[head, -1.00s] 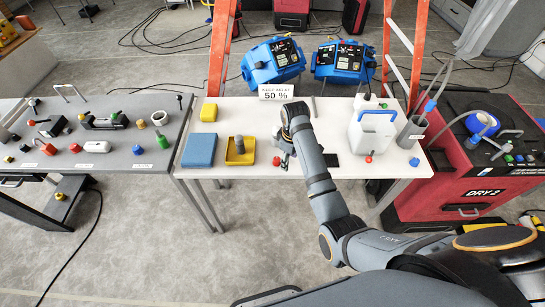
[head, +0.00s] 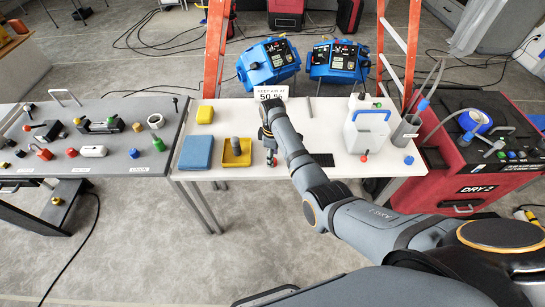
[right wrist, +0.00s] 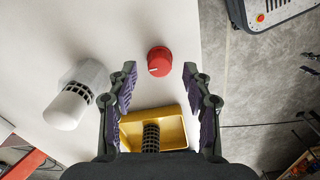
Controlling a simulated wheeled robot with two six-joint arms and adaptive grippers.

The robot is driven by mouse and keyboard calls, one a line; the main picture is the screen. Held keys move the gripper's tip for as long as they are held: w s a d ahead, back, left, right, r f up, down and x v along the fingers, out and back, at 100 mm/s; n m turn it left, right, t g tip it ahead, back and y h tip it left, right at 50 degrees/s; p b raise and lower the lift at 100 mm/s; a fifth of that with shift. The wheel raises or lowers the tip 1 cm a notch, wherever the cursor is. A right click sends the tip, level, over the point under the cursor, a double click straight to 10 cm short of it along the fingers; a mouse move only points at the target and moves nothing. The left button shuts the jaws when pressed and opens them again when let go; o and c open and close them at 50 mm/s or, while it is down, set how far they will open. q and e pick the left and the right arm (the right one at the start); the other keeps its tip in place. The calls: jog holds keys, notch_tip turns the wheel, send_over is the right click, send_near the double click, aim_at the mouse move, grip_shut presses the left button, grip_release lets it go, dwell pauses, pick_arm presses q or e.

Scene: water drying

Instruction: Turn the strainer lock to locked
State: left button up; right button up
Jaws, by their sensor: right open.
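A red round knob (right wrist: 159,61) with a white mark on its face sits on the white table in the right wrist view. It lies between and slightly beyond the fingertips of my right gripper (right wrist: 159,74), which is open and empty. A white cylinder with a dark slotted end (right wrist: 78,92) lies left of the knob. I cannot tell whether it joins the knob. My left gripper is not in view.
The yellow tray holds a dark ribbed cylinder (right wrist: 151,137), close to my fingers. A white jug (head: 367,128) and a dark mat (head: 322,159) are to the right.

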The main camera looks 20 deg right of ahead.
jog(key=shift+f, duration=0.8)
grip_shut()
